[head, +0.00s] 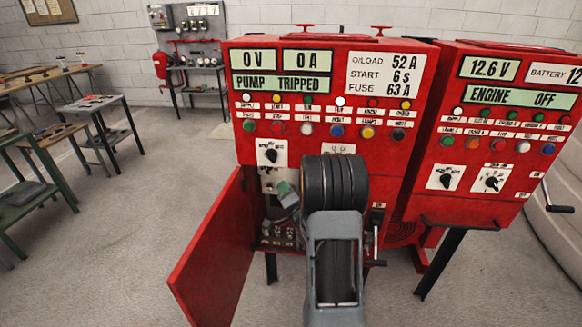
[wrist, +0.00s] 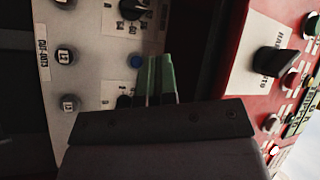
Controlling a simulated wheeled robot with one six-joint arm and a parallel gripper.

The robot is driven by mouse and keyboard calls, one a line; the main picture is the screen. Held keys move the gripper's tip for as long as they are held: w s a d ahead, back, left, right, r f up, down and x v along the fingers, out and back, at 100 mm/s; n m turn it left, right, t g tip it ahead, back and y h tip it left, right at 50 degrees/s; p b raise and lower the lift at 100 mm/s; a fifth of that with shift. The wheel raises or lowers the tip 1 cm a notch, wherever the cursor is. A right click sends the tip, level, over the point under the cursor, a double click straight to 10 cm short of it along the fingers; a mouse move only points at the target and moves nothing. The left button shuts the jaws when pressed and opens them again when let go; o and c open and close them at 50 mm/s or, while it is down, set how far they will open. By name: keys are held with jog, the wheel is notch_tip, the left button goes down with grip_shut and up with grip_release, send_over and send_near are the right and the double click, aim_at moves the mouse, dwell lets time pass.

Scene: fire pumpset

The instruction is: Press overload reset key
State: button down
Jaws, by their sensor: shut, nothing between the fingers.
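A blue round button (wrist: 135,61) sits on the grey inner panel (wrist: 90,35) in the wrist view; it is the likely overload reset key, but I cannot read a label on it. My gripper (wrist: 157,62) shows there as green fingertips close together, shut and empty, just right of the blue button. I cannot tell whether they touch the panel. In the head view my gripper (head: 284,188) is at the open lower compartment of the red pump cabinet (head: 235,90), and my arm hides much of it. The cabinet display (head: 282,84) reads PUMP TRIPPED.
The open red door (head: 212,255) stands left of my gripper. A black selector knob (wrist: 275,61) on the red front lies right of the fingers in the wrist view. A second red cabinet (head: 490,150) stands at right. Benches (head: 92,103) stand at left, with clear floor between.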

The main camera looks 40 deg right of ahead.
jog(key=shift+w+d, duration=3)
jog(key=shift+w, duration=0.2)
jog(key=shift+d+b, duration=0.1)
jog(key=shift+b, duration=0.25)
jog(key=shift+w+d, duration=0.2)
jog(key=shift+w, duration=0.1)
jog(key=shift+w+d+b, duration=0.3)
jog(key=shift+b, duration=0.1)
dwell(0.6)
jog(key=shift+s+a, duration=0.6)
dwell(0.5)
